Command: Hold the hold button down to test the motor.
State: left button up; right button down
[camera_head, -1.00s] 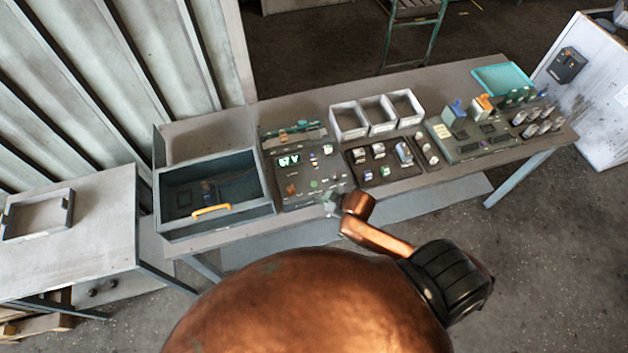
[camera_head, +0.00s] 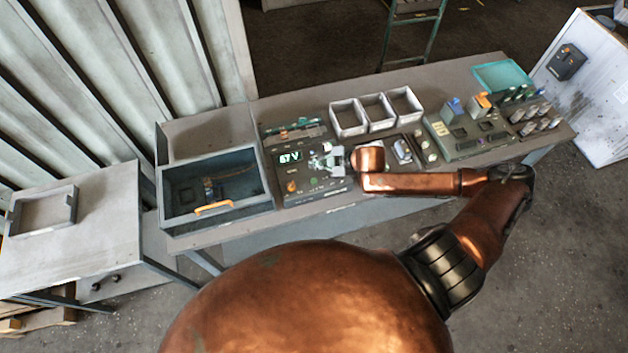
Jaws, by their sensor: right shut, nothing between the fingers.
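The dark control panel (camera_head: 283,165) stands on the bench with a lit "67 V" display (camera_head: 290,158). An orange knob (camera_head: 291,186) and a small green round control (camera_head: 314,182) show on its lower half. I cannot tell which control is the hold button; it may be hidden under my gripper. My right gripper (camera_head: 318,162) is shut and empty. It is over the right part of the panel, just right of the display. Whether it touches a control is too small to tell. My left gripper is out of view.
Three white bins (camera_head: 349,131) sit behind. My right forearm covers part of the tray of small parts. A second panel (camera_head: 470,148) and teal tray (camera_head: 500,76) are at right.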

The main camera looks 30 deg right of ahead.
jog(key=shift+f, duration=0.1)
jog(key=b, duration=0.8)
send_over(315, 182)
notch_tip(315, 182, down, 7)
jog(key=shift+d+r, duration=0.1)
jog(key=shift+r, duration=0.1)
jog(key=shift+f, duration=1)
jog(key=shift+f, duration=0.1)
jog(key=shift+f, duration=0.25)
jog(key=shift+f, duration=0.5)
dwell(1.3)
